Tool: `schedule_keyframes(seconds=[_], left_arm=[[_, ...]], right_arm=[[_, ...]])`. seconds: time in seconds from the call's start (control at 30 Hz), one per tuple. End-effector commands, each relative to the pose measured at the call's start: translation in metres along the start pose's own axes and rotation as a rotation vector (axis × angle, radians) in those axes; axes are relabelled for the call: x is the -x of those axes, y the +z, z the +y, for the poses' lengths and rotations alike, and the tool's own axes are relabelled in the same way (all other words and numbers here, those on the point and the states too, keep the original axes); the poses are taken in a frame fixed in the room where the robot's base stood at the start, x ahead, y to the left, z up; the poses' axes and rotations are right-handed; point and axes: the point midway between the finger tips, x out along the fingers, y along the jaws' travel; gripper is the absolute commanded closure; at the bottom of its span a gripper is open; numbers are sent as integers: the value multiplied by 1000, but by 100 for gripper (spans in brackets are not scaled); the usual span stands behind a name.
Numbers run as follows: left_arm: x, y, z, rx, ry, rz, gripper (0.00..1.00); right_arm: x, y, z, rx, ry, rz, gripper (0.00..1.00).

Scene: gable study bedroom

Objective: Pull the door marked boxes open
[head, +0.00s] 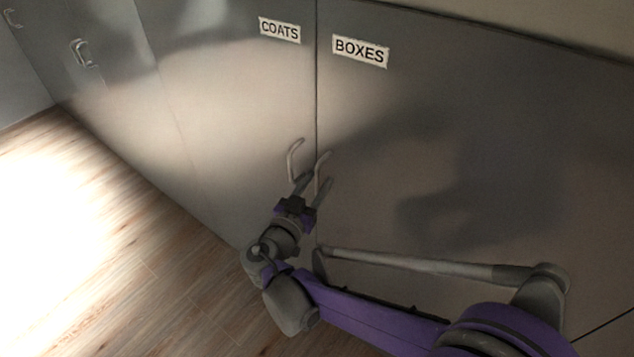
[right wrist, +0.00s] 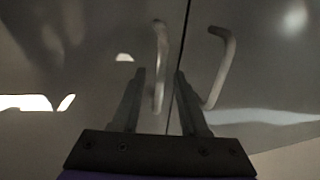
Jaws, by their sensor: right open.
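The grey boxes door (head: 480,110) is shut, level with the coats door beside it, and bears the BOXES label (head: 360,51). Its bent bar handle (head: 322,168) is just right of the seam. My right gripper (head: 316,181) is open at this handle, with one finger on each side of it. In the right wrist view, the boxes handle (right wrist: 159,50) runs down between the open fingers (right wrist: 160,72); I cannot tell whether they touch it. One finger is between the two handles. My left gripper is not in view.
The coats door (head: 220,90) is shut, and its handle (head: 292,160) is close to my right gripper's left finger. It also shows in the right wrist view (right wrist: 231,55). Another handle (head: 82,54) is further left. The wooden floor (head: 80,220) at left is clear.

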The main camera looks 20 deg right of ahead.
Motion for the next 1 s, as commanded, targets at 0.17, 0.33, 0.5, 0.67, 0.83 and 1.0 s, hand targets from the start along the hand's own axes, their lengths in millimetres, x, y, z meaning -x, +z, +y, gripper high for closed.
schedule_keyframes(seconds=[0.17, 0.33, 0.5, 0.67, 0.83, 1.0], left_arm=[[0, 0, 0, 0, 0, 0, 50], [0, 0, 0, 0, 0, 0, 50], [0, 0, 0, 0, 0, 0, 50], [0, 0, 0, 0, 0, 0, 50], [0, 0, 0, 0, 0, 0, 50], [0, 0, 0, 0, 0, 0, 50]], right_arm=[[-4, 0, 0, 0, 1, 0, 56], [-4, 0, 0, 0, 0, 0, 58], [-4, 0, 0, 0, 0, 0, 89], [-4, 0, 0, 0, 0, 0, 100], [-4, 0, 0, 0, 0, 0, 100], [-4, 0, 0, 0, 0, 0, 100]])
